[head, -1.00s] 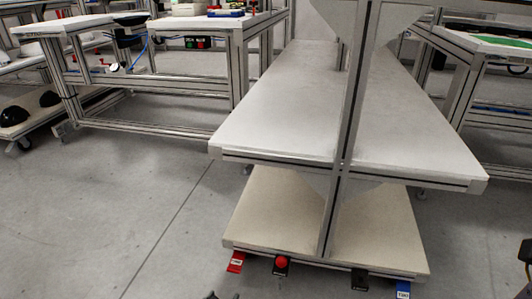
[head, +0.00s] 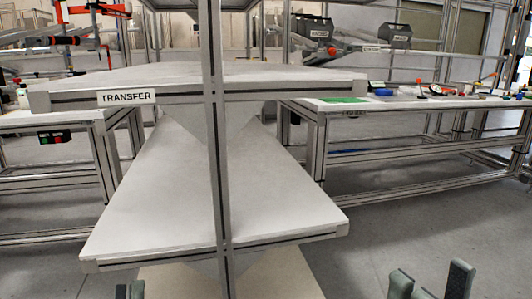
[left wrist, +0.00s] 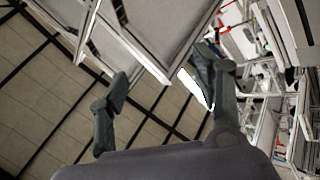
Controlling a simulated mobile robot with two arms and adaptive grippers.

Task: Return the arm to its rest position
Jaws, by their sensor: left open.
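My left gripper (head: 130,291) shows only as fingertips at the bottom edge of the head view, left of the rack's post. In the left wrist view its two fingers (left wrist: 162,80) stand wide apart with nothing between them, so it is open and empty. My right gripper (head: 430,280) shows as two separated fingertips at the bottom right of the head view, open with nothing visible between them. Both arms are out of the head view, so their pose cannot be told.
A rack with a TRANSFER label (head: 126,97) and white shelves (head: 215,190) stands ahead, its upright post (head: 216,150) in the middle. A workbench (head: 400,108) with small items is at the right, another bench (head: 60,117) at the left. Floor (head: 420,235) is clear at the right.

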